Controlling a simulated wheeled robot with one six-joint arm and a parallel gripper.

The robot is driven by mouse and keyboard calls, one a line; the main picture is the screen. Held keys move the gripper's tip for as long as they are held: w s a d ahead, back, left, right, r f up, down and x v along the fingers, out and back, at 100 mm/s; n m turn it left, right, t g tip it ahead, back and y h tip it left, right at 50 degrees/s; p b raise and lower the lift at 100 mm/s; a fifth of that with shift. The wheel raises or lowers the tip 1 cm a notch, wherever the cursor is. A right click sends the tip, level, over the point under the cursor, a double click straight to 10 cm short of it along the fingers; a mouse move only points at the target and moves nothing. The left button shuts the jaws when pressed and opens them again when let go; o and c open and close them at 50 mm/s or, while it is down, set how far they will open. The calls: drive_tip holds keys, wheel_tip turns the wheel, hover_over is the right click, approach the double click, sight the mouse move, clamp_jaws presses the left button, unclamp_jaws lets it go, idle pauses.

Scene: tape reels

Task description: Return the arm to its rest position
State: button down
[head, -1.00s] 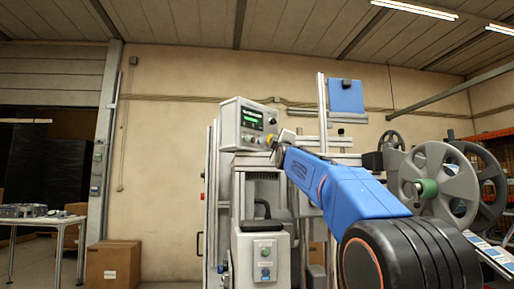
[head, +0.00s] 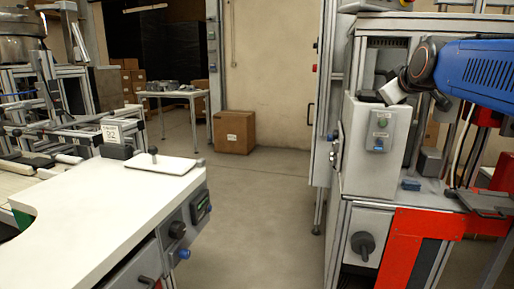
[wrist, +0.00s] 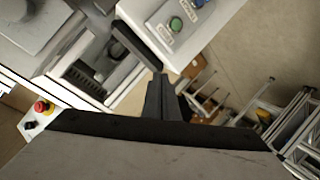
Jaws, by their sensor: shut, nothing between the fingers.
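My arm (head: 475,70) shows in the head view as a blue link reaching in from the right edge, with a dark wrist joint at its left end. My gripper (wrist: 160,82) shows in the wrist view, its dark fingers together and empty. It is over the machine area, near a grey control box with a green button (wrist: 176,24). The fingertips cannot be made out clearly in the head view. No tape reel is in view now.
A grey machine cabinet (head: 362,150) with a red panel (head: 405,250) stands at the right, close to my arm. A white worktop (head: 100,215) is at the left. Open floor (head: 255,200) lies between them, with a cardboard box (head: 234,131) behind. A red stop button (wrist: 41,106) shows in the wrist view.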

drive_tip(key=s+a+f+m+g, duration=0.2)
drive_tip(key=s+f+g, duration=0.1)
drive_tip(key=s+f, duration=0.8)
drive_tip(key=s+a+f+m+g+y, duration=0.1)
drive_tip(key=s+a+f+m+g, duration=0.1)
drive_tip(key=s+f, duration=1)
drive_tip(key=s+a+f+m+g, duration=0.2)
drive_tip(key=s+a+f+g, duration=0.1)
drive_tip(key=s+f, duration=0.8)
wheel_tip(320, 180, down, 5)
drive_tip(key=shift+s+a+g, duration=0.3)
drive_tip(key=shift+s+g, duration=0.05)
drive_tip(key=shift+g, duration=0.35)
